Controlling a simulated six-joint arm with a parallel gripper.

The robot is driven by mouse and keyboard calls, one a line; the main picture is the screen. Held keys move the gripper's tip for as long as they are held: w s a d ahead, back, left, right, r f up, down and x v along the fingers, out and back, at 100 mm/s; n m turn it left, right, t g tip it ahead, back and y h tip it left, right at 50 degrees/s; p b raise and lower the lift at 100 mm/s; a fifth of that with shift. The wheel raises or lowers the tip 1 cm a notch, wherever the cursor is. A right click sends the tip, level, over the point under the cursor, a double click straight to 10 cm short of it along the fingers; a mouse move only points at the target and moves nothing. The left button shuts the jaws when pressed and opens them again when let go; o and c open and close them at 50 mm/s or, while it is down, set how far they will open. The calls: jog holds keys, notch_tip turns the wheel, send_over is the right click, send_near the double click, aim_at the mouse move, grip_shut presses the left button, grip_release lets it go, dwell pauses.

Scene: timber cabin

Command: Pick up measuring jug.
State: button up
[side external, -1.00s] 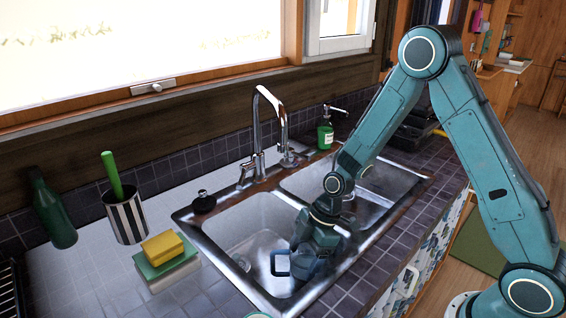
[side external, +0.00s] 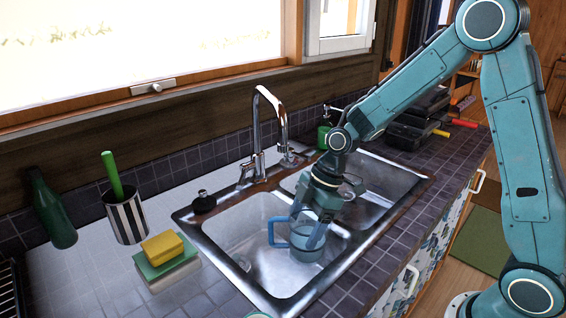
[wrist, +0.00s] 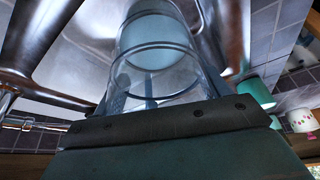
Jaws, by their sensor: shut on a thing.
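The measuring jug (side external: 305,252) is clear with a blue handle (side external: 278,232) on its left side. It hangs roughly upright over the left sink basin. My gripper (side external: 309,224) reaches down from the upper right and is shut on the jug; its blue fingers cover part of the jug's upper body. In the wrist view the clear jug (wrist: 155,65) fills the middle, with its round bluish end toward the top. The fingertips are hard to make out there.
The steel double sink (side external: 222,247) surrounds the jug, with the tall tap (side external: 283,125) behind. A black stopper (side external: 203,202), yellow sponge (side external: 162,246), striped cup (side external: 126,220) and green bottle (side external: 50,210) stand to the left. A green soap bottle (side external: 324,133) is behind my arm.

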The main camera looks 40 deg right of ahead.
jog(key=shift+r, duration=1.75)
jog(key=shift+r, duration=0.1)
jog(key=shift+w+d, duration=0.1)
jog(key=w+d+r+m+t+h, duration=0.25)
jog(key=w+d+m, duration=0.2)
jog(key=m, duration=0.35)
jog(key=s+a+r+n+y, duration=0.1)
jog(key=s+a+r+n, duration=0.2)
jog(key=s+a, duration=0.25)
jog(key=w+a+r+n+g, duration=0.1)
jog(key=a+n+g, duration=0.1)
jog(key=a+n, duration=0.5)
jog(key=w+a+r+n+g+y, duration=0.1)
jog(key=a+n, duration=0.6)
jog(key=a, duration=1)
jog(key=w+g, duration=0.1)
jog(key=g, duration=0.1)
jog(key=shift+w+r+g, duration=0.2)
jog(key=shift+w+g, duration=0.05)
jog(key=shift+g, duration=0.1)
